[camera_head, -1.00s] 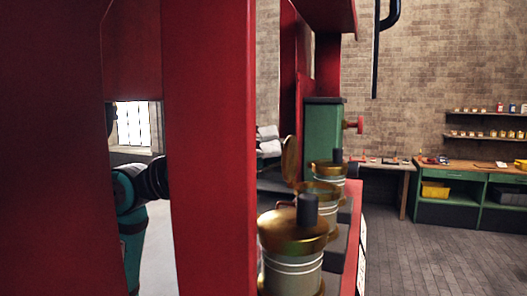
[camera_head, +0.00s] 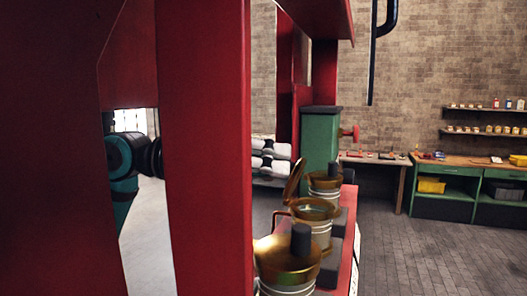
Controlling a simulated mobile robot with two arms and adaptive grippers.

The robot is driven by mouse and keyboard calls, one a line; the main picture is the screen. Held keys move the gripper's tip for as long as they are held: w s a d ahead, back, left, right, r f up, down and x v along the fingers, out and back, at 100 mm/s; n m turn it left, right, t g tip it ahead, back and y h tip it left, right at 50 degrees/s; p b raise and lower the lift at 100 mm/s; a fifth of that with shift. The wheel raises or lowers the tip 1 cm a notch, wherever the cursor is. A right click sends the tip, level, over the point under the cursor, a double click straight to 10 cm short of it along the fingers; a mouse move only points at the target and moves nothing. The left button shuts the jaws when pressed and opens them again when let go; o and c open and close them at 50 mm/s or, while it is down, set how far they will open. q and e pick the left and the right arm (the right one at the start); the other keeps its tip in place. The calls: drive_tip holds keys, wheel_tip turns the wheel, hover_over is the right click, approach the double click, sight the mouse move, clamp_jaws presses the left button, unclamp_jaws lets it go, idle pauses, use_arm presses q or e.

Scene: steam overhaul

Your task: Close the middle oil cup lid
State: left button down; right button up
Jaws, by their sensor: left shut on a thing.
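The middle oil cup (camera_head: 315,211) is brass-rimmed and stands between the near and far cups. Its round brass lid (camera_head: 294,179) is up, leaning right at the top, and the cup mouth is open. A copper-coloured loop (camera_head: 281,218) shows at the cup's left side. The near cup (camera_head: 288,262) and the far cup (camera_head: 325,183) have brass tops, each with a black cylinder nearby. A teal and black arm of mine shows at the left, through the gap in the red frame. It runs behind the red post, and no gripper fingers are visible. My right gripper is out of view.
A red post (camera_head: 205,150) stands close in front and blocks much of the left side. A green box (camera_head: 319,140) with a red knob stands behind the cups. A workbench (camera_head: 455,172) and shelves line the back wall. The floor at the right is clear.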

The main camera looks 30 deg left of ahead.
sight(299, 165)
use_arm(q)
drive_tip(key=y, duration=0.1)
drive_tip(key=d+g+y, duration=0.1)
drive_tip(key=y, duration=0.1)
drive_tip(key=shift+w+d+r+m+p, duration=0.15)
drive_tip(key=shift+d+r+m+p, duration=0.15)
drive_tip(key=shift+r+m+p, duration=0.1)
drive_tip(key=y, duration=0.1)
drive_tip(key=d+g+y, duration=0.1)
drive_tip(key=d+y, duration=0.1)
drive_tip(key=y, duration=0.1)
drive_tip(key=shift+w+d+f+m+g, duration=0.1)
drive_tip(key=shift+w+f+m+g, duration=0.15)
drive_tip(key=shift+m+g, duration=0.15)
drive_tip(key=y, duration=0.1)
drive_tip(key=d+y, duration=0.1)
drive_tip(key=g+y, duration=0.1)
drive_tip(key=y, duration=0.1)
drive_tip(key=shift+w+d+f+m, duration=0.25)
drive_tip(key=shift+d+f+m, duration=0.05)
drive_tip(key=shift+d+f, duration=0.1)
drive_tip(key=shift+w+d+f+g+y, duration=0.1)
drive_tip(key=shift+d+f+g+y, duration=0.25)
drive_tip(key=shift+y, duration=0.65)
drive_tip(key=shift+f, duration=0.15)
drive_tip(key=shift+f+y, duration=0.1)
drive_tip(key=shift+y, duration=0.2)
drive_tip(key=c, duration=1.2)
unclamp_jaws()
drive_tip(key=shift+c, duration=0.2)
